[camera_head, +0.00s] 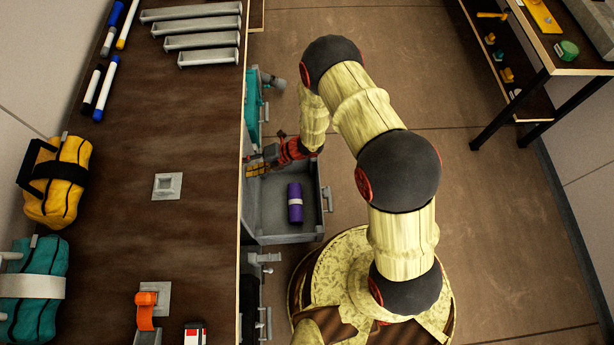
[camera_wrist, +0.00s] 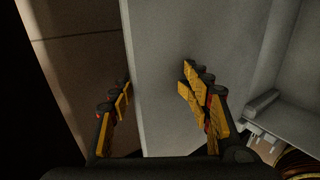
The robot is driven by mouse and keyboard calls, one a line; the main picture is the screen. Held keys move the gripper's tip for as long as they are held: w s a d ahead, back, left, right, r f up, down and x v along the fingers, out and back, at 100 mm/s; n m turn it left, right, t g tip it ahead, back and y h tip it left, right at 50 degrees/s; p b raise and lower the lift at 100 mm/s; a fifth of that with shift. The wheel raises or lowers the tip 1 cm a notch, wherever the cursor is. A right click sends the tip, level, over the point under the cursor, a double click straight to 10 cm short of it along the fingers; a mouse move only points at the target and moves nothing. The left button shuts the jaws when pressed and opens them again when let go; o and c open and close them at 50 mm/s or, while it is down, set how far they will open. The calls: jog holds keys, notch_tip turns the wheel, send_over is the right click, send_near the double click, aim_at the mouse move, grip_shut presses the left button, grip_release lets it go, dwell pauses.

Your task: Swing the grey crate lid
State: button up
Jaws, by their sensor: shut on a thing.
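The grey crate (camera_head: 285,229) stands open at the right edge of the long brown table, with a purple roll (camera_head: 295,203) inside. My gripper (camera_head: 258,168) is at the crate's upper end in the head view, by the table edge. In the wrist view, my gripper (camera_wrist: 156,82) straddles a pale grey panel (camera_wrist: 190,35), which looks like the lid. One finger is past the panel's left edge and the other lies across its face. The gripper is shut on it. In the head view I cannot clearly tell the lid from the crate walls.
A teal crate (camera_head: 252,105) and another grey fitting (camera_head: 262,258) line the table edge on either side. The brown table (camera_head: 195,120) holds markers, grey trays and bags. A dark-legged shelf (camera_head: 515,120) stands at the right. Open floor (camera_head: 480,220) lies between.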

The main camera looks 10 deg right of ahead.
jog(key=shift+s+d+r+p, duration=0.15)
jog(key=shift+d+p, duration=0.35)
jog(key=shift+d, duration=1.1)
jog(key=shift+s+d+r+p, duration=0.1)
jog(key=shift+s+d+p, duration=0.3)
jog(key=shift+d, duration=1.2)
jog(key=c, duration=0.4)
jog(key=shift+s+d+f+p, duration=0.1)
jog(key=shift+d+f+p, duration=0.1)
jog(key=shift+d, duration=1.35)
jog(key=shift+s+d+f+p, duration=0.1)
jog(key=shift+d+f+p, duration=0.1)
jog(key=shift+d, duration=1.35)
grip_shut()
jog(key=s+d+f+b, duration=0.1)
jog(key=d+f, duration=0.3)
jog(key=d, duration=0.5)
jog(key=shift+s+d+f+b, duration=0.25)
jog(key=shift+f+b, duration=0.1)
jog(key=shift+b, duration=0.15)
jog(key=shift+o, duration=2.4)
grip_release()
jog(key=shift+r, duration=0.1)
jog(key=shift+o, duration=0.6)
